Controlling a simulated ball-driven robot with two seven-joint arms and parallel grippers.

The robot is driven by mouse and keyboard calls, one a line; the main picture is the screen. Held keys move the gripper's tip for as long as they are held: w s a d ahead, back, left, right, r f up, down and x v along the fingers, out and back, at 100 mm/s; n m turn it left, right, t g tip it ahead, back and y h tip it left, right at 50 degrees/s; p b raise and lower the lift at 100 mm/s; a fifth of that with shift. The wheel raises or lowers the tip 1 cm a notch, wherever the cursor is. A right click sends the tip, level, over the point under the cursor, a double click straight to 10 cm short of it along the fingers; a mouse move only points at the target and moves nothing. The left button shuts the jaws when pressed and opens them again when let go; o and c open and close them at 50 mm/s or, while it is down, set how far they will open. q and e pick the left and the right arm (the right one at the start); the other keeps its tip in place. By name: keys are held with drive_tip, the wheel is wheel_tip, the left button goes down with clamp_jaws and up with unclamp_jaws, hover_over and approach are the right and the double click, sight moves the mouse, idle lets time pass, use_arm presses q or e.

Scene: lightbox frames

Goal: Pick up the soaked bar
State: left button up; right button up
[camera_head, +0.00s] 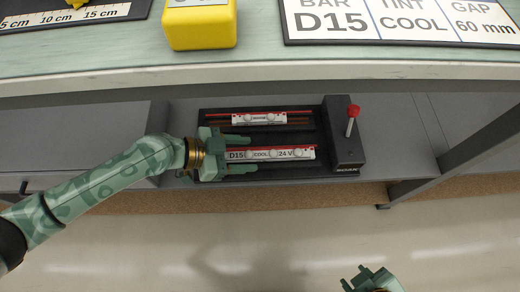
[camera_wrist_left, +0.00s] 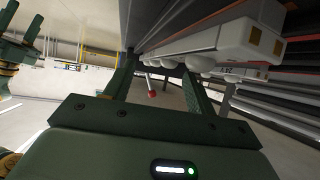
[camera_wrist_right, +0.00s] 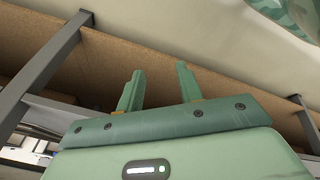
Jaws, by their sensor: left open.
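In the head view a light bar labelled D15, COOL, 24 V (camera_head: 270,153) lies along the front of a dark soak station (camera_head: 309,171) on the lower shelf. A second labelled bar (camera_head: 259,118) lies behind it; its print is too small to read. My left gripper (camera_head: 242,152) is open at the front bar's left end, its fingers showing on the bar's far and near sides. In the left wrist view its fingers (camera_wrist_left: 158,72) stand apart, with a pale bar (camera_wrist_left: 218,42) at upper right; contact cannot be told. My right gripper (camera_head: 354,276) is open and empty at lower right.
The station's end block (camera_head: 345,140) carries a red-tipped lever (camera_head: 352,120) right of the bars. The worktop (camera_head: 120,68) overhangs above, with a yellow block (camera_head: 200,24) and a printed sign (camera_head: 400,22). A shelf leg (camera_head: 408,190) stands at right. Open floor lies in front.

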sight(259, 154)
use_arm(q)
drive_tip(key=x, duration=0.3)
drive_tip(key=shift+w+d+f+b, duration=0.1)
drive_tip(key=shift+d+b, duration=0.15)
drive_tip(key=shift+b, duration=0.05)
clamp_jaws()
